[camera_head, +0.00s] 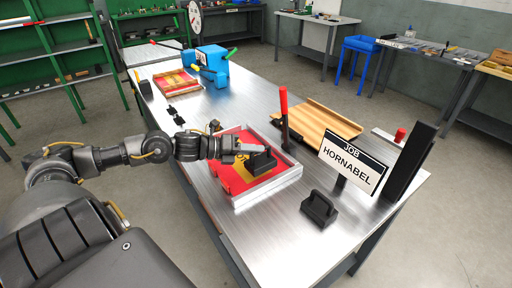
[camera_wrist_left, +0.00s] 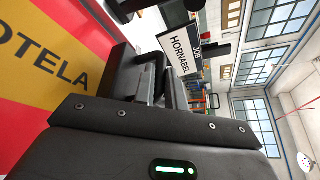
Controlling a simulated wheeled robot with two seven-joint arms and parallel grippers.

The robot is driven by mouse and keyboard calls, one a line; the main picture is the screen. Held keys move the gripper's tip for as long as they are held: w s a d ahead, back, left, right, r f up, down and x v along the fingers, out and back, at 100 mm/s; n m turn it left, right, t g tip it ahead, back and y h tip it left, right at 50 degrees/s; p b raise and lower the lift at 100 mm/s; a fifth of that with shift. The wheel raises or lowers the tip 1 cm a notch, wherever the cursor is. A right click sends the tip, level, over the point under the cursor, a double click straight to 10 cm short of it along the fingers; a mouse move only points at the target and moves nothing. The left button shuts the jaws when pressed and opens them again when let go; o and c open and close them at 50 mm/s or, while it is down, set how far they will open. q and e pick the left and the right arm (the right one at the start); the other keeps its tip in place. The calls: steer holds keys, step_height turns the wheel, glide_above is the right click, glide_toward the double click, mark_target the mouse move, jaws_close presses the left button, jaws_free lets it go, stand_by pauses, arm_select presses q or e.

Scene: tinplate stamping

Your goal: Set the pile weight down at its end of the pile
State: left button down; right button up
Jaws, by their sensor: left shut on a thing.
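The pile of red and yellow printed tinplate sheets (camera_head: 232,178) lies in a shallow metal tray (camera_head: 262,192) on the bench. My left gripper (camera_head: 243,148) reaches in from the left over the pile. It is shut on a black pile weight (camera_head: 261,163), a block with a handle, over the right part of the pile. I cannot tell whether the weight touches the top sheet. In the left wrist view the top sheet (camera_wrist_left: 50,70) shows the letters "OTELA", and the gripper (camera_wrist_left: 160,85) has the dark weight between its fingers. A second black weight (camera_head: 320,208) stands on the bare bench, right of the tray. My right gripper is not in view.
A "JOB HORNABEL" sign (camera_head: 352,165) and a tall black upright (camera_head: 410,160) stand at the right. A red-handled tool (camera_head: 284,110) stands close behind the tray, by a wooden board (camera_head: 320,122). A blue machine (camera_head: 212,62) and another sheet tray (camera_head: 178,88) are farther back.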

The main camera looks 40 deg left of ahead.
mark_target(262, 159)
arm_select(q)
steer(key=shift+a+f+p, duration=0.25)
steer(key=shift+f+p, duration=0.1)
steer(key=shift+f, duration=1.3)
steer(key=c, duration=1.7)
jaws_free()
steer(key=shift+s+f, duration=0.1)
steer(key=shift+f, duration=0.1)
steer(key=shift+o, duration=1.2)
steer(key=shift+d, duration=0.1)
